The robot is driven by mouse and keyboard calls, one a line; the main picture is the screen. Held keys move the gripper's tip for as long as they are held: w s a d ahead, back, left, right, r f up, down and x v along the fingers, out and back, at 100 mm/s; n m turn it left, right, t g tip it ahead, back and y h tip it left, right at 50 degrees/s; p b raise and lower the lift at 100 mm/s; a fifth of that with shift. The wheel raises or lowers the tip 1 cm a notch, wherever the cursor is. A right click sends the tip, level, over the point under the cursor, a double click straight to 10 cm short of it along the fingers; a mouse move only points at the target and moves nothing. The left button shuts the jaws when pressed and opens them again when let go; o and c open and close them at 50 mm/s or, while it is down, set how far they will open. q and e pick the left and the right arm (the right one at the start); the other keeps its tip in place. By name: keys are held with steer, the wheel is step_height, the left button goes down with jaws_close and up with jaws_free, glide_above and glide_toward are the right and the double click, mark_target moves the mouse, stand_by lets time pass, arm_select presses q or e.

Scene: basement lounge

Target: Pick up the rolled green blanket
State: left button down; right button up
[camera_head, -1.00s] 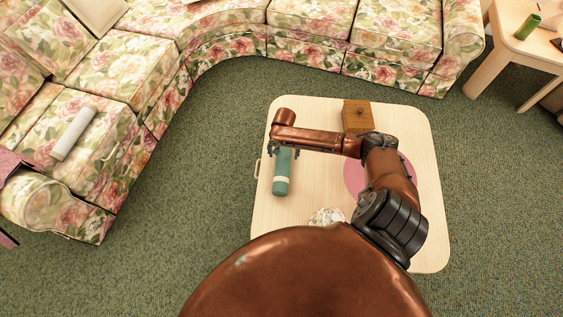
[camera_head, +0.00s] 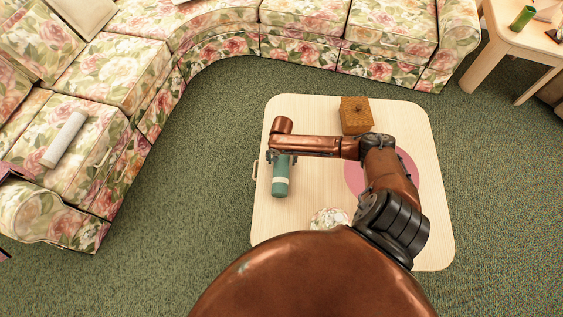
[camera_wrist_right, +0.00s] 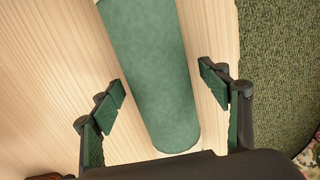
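The rolled green blanket (camera_head: 280,187) is a teal-green roll with a pale band. It lies on the left part of the light wooden table (camera_head: 300,217). In the head view my right gripper (camera_head: 281,159) is over the roll's far end and hides it. In the right wrist view the blanket (camera_wrist_right: 150,60) runs between the two fingers of my right gripper (camera_wrist_right: 163,92). The fingers are spread, one on each side, with gaps showing between them and the roll. My left gripper is not in view.
A wooden box (camera_head: 356,114) stands at the table's back, and a pink round mat (camera_head: 409,164) lies partly under my right arm. A floral item (camera_head: 328,217) is near the front. A floral sofa (camera_head: 120,70) curves around behind and left; green carpet (camera_head: 200,170) lies between.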

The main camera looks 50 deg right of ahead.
steer(key=c, duration=1.3)
steer(key=shift+r, duration=0.2)
